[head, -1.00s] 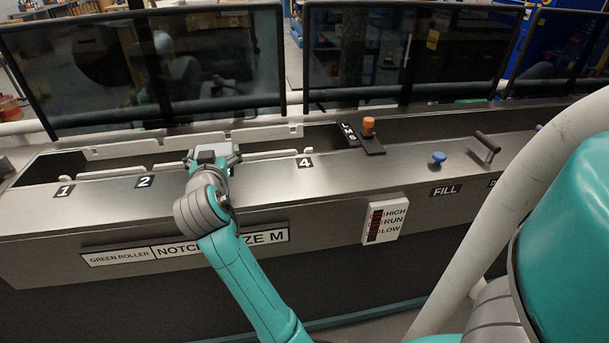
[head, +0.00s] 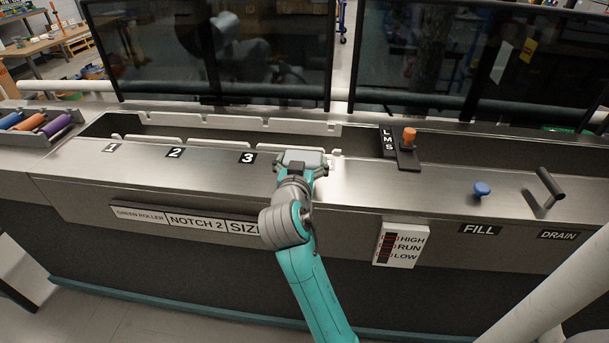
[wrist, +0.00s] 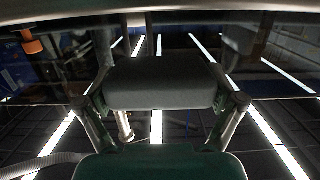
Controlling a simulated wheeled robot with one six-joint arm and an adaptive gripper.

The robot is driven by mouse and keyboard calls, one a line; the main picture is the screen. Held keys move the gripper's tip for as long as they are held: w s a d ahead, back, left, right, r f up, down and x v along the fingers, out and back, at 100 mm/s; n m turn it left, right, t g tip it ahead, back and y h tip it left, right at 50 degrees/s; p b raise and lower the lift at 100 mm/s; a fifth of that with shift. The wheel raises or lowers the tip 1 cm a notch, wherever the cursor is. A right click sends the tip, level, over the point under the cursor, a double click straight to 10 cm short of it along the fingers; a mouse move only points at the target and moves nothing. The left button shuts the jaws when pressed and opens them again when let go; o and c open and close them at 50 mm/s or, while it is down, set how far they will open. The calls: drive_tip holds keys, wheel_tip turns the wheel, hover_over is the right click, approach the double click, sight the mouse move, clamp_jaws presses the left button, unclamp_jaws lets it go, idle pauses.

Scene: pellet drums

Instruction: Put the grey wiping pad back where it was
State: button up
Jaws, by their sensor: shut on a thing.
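The grey wiping pad (wrist: 160,82) is a dark, rounded block between my gripper's fingers in the wrist view. My gripper (wrist: 162,95) is shut on it. In the head view my gripper (head: 303,162) is over the steel top of the trough, just right of the label 3 (head: 248,158), near the trough's front edge. The pad is hard to tell from the gripper there. I cannot tell whether it touches the steel.
The open trough (head: 220,134) with white notched rails lies behind my gripper. An orange-knobbed lever (head: 408,143), a blue knob (head: 482,188) and a black-handled lever (head: 550,186) stand to the right. Dark glass panels rise behind. A tray of coloured rollers (head: 40,125) is at far left.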

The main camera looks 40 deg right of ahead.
drive_tip(key=shift+f, duration=2.15)
drive_tip(key=o, duration=0.8)
drive_tip(key=shift+f, duration=0.1)
drive_tip(key=v, duration=1.2)
drive_tip(key=shift+a, duration=0.1)
